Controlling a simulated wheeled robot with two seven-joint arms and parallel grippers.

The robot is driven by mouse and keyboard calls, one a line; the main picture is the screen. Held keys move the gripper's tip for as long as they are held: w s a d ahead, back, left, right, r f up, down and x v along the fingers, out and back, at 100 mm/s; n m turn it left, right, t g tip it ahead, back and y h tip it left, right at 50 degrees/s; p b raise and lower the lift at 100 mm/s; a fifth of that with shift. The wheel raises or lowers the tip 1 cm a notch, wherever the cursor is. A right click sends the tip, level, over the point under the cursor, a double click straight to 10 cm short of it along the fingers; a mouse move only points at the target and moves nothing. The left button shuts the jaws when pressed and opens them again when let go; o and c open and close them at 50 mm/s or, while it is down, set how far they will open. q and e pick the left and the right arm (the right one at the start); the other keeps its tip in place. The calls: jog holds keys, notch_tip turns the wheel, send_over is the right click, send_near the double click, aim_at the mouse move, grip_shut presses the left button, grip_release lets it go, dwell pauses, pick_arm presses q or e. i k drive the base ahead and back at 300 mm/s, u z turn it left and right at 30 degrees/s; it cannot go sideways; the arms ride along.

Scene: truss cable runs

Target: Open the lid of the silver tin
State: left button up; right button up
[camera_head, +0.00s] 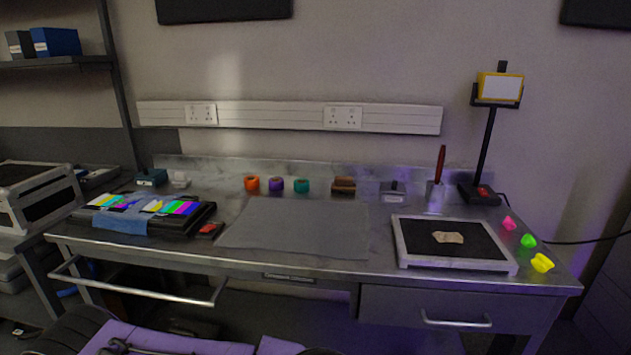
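A small silver-grey box (393,190) with a dark knob or handle on top stands at the back right of the metal workbench (190,255). It looks like the silver tin and its top appears shut, but it is too small to make out the lid edge. Neither of my grippers shows in the head view.
An orange roll (251,183), a purple roll (276,184), a teal roll (301,186) and a brown block (343,185) line the back. A red-handled tool (440,165) and a lamp stand (486,140) stand right of the tin. A framed black tray (479,240) lies in front; a grey mat (295,225) lies left.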

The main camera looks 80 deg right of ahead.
aim_at(394, 187)
jog(key=i, duration=1.05)
jog(key=z, duration=2.6)
